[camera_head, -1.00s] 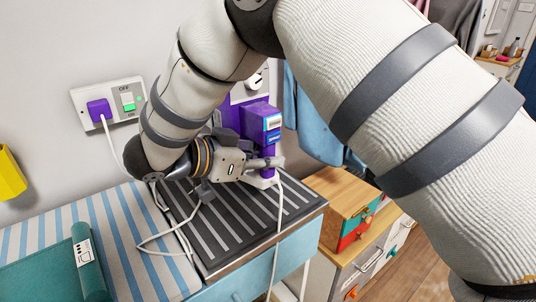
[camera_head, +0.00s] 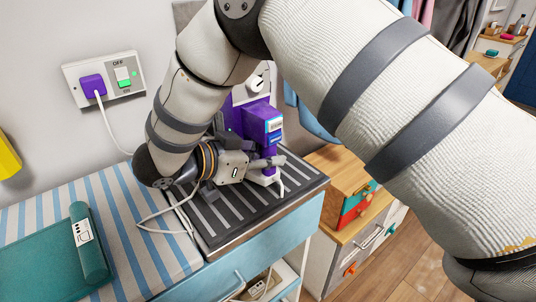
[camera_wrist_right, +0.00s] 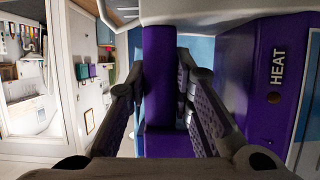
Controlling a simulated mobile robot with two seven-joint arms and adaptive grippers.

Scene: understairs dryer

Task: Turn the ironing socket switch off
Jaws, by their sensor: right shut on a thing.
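The ironing socket (camera_head: 103,78) is a white wall plate at the left of the head view. A purple plug (camera_head: 93,86) with a white cord sits in its left half. My right gripper (camera_head: 268,163) is well right of the socket, above the slatted board, shut on a purple appliance (camera_head: 257,118). In the right wrist view its fingers close around the purple handle (camera_wrist_right: 160,75), beside a panel marked HEAT (camera_wrist_right: 277,65). My left gripper is out of view.
A striped pad (camera_head: 140,240) and teal roll (camera_head: 88,245) lie left. A wooden drawer unit (camera_head: 340,240) stands right. The wall around the socket is clear.

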